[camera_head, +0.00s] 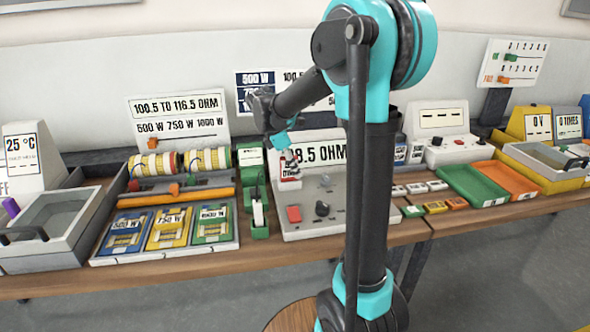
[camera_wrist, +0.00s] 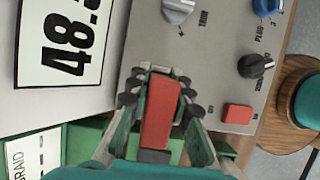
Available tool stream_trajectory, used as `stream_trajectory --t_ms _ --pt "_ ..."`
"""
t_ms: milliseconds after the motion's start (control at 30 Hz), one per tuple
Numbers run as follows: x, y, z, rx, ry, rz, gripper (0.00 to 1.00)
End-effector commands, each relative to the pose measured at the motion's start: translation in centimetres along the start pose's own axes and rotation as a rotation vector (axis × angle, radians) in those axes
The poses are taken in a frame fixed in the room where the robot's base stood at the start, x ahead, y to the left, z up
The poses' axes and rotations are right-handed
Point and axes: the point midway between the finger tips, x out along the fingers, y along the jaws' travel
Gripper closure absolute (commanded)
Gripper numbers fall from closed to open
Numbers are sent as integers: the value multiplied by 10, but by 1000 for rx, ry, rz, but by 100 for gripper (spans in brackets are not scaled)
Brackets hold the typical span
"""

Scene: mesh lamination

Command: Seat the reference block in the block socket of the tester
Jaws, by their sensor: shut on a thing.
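My gripper (camera_wrist: 160,97) is shut on a red block (camera_wrist: 160,112), with its dark finger pads on both sides of it. The grey tester (camera_head: 345,222) stands in the middle of the bench, with a large display reading "8.5 OHM" (camera_head: 325,153) behind it, partly hidden by my arm. In the head view my gripper (camera_head: 289,160) is over the tester's back left corner, at a small white and red part (camera_head: 289,184). The wrist view looks down on the tester panel (camera_wrist: 215,60). The block and fingers hide what lies under them, so I cannot tell whether the block touches the socket.
The panel carries a red switch (camera_wrist: 238,114), a black knob (camera_wrist: 255,66), a grey knob (camera_wrist: 178,10) and a blue plug (camera_wrist: 266,7). A green stand (camera_head: 258,205) is close on the left. Coloured trays (camera_head: 473,188) lie to the right, with small blocks (camera_head: 435,207) before them.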

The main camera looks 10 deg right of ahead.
Motion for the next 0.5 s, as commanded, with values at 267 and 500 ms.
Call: stream_trajectory --t_ms 267,500 --pt "2 0 -1 0 0 0 100" --pt "4 0 -2 0 0 0 65"
